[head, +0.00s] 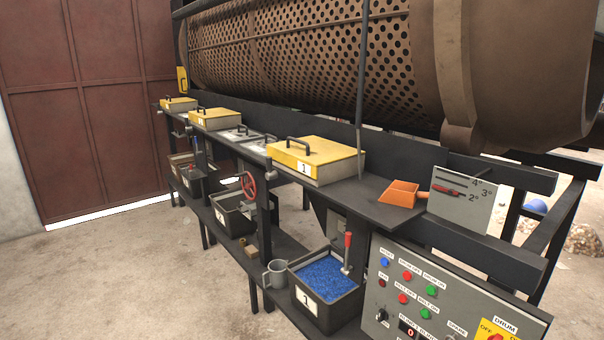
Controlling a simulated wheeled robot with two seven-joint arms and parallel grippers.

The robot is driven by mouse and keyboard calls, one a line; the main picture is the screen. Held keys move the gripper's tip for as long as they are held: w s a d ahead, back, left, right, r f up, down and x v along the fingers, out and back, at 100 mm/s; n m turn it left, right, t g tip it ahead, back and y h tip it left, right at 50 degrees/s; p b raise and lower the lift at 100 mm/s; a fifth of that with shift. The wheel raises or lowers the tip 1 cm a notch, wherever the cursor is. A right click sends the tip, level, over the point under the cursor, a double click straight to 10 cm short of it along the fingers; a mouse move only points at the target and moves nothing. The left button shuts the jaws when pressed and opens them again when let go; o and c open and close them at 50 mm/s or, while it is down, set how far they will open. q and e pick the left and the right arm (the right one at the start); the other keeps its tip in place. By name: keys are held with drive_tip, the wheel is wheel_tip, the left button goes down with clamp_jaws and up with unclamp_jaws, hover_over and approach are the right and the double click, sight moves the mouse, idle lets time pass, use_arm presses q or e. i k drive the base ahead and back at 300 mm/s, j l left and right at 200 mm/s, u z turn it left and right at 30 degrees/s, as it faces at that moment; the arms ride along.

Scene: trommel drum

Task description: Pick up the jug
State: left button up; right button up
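A grey jug (277,273) with a handle on its left side stands upright on the lower dark shelf. It is just left of a dark bin (327,306) filled with blue granules. Its opening faces up, and I cannot see what is inside. Neither of my grippers shows in the head view.
A control panel (436,293) with coloured buttons stands right of the bin. A red-handled lever (347,252) rises by the bin, and a red handwheel (249,186) is above left of the jug. Yellow-lidded boxes (314,156) and an orange scoop (400,193) sit on the upper bench. Floor at left is clear.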

sight(278, 274)
drive_tip(key=i+j+z, duration=0.3)
drive_tip(key=i+j, duration=0.95)
drive_tip(key=i, duration=0.1)
